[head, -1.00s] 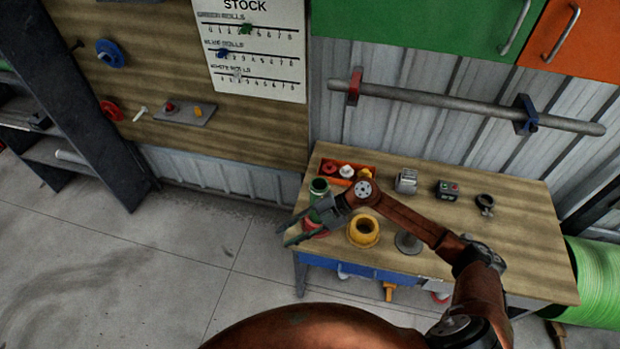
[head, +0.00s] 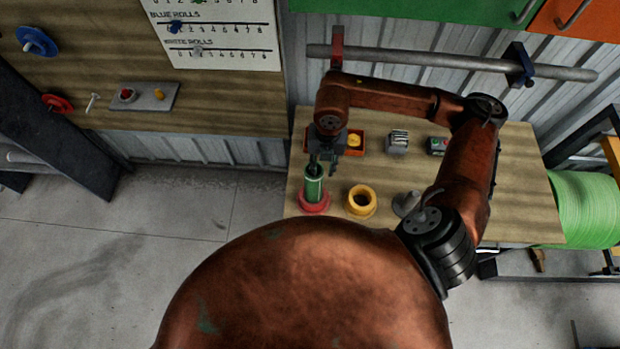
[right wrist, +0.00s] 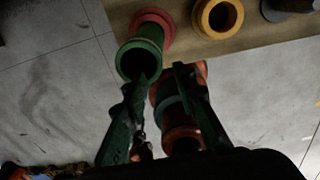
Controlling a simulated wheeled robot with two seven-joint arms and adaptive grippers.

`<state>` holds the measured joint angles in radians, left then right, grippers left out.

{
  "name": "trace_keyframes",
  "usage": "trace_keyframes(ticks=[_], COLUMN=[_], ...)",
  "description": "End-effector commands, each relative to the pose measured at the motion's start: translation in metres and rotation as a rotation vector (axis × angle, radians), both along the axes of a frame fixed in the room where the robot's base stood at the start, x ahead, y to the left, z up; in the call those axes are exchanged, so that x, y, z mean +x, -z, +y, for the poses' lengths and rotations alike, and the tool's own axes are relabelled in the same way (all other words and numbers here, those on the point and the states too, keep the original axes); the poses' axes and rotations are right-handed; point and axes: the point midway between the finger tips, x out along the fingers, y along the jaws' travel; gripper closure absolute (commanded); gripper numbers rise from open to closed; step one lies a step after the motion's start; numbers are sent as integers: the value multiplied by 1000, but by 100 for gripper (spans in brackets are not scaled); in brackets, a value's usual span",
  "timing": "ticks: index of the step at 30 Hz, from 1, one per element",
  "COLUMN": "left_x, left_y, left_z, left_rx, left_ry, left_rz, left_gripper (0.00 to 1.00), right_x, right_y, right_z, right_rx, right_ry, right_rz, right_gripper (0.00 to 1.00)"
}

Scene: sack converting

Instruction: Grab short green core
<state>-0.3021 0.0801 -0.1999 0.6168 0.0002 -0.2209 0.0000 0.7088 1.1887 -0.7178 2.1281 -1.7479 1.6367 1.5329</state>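The short green core (head: 313,190) stands upright on a red flanged base (head: 314,207) at the table's front left. In the right wrist view the core (right wrist: 143,46) shows its dark open end towards the camera, with the red base (right wrist: 158,20) behind it. My right gripper (head: 323,168) points down at the top of the core and is open. In the right wrist view its fingers (right wrist: 161,74) are apart with nothing between them. The left-hand finger overlaps the rim of the core in the picture; I cannot tell whether it touches. My left gripper is not in view.
A yellow ring-shaped core (head: 361,201) stands right of the green core, with a grey flanged post (head: 406,203) beyond it. An orange tray (head: 361,137) lies behind the gripper. A grey block (head: 398,141) stands at the back. The wooden tabletop (head: 520,185) is clear at right.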

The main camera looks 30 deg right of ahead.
Motion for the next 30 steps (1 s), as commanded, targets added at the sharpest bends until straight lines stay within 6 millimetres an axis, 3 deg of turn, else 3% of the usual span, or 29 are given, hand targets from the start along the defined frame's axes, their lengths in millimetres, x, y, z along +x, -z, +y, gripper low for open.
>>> trace_keyframes(ticks=[4, 9, 20, 30], left_x=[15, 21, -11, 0], left_y=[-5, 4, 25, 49], left_z=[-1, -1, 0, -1], left_rx=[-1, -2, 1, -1], left_ry=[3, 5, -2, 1], left_rz=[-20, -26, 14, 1], left_gripper=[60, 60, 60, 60], right_x=[0, 0, 1, 1], right_y=[-8, 2, 22, 49], right_z=[-11, -10, -10, -10], right_rx=[-50, -48, -46, -46], right_ry=[6, 5, 4, 4], right_rz=[-23, -20, -18, -13], right_gripper=[74, 74, 74, 74])
